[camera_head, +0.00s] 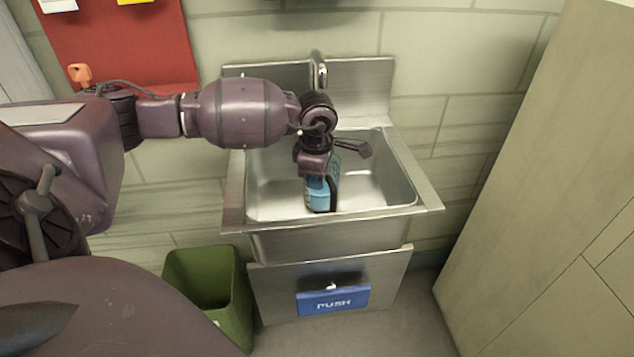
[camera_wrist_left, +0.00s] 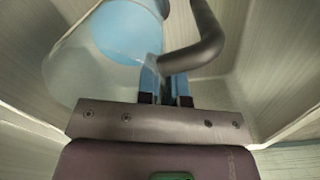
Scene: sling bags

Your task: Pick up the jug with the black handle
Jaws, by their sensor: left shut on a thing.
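The jug (camera_head: 318,196) has a blue body and a black handle (camera_head: 333,191), and it is inside the sink basin near its front wall. In the left wrist view the jug (camera_wrist_left: 118,38) shows a clear, pale wall with blue in it, and the dark handle (camera_wrist_left: 203,38) curves down to the fingers. My left gripper (camera_wrist_left: 165,85) is shut on the handle, with a fingertip on each side of it. In the head view my left wrist hides part of the jug. I cannot tell whether the jug touches the basin floor. My right gripper is not in view.
The steel sink (camera_head: 378,190) has raised walls around the jug and a tap (camera_head: 319,68) at the back. A blue PUSH panel (camera_head: 333,300) is on its front. A green bin (camera_head: 212,282) stands at the lower left. A pale panel (camera_head: 545,170) stands at the right.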

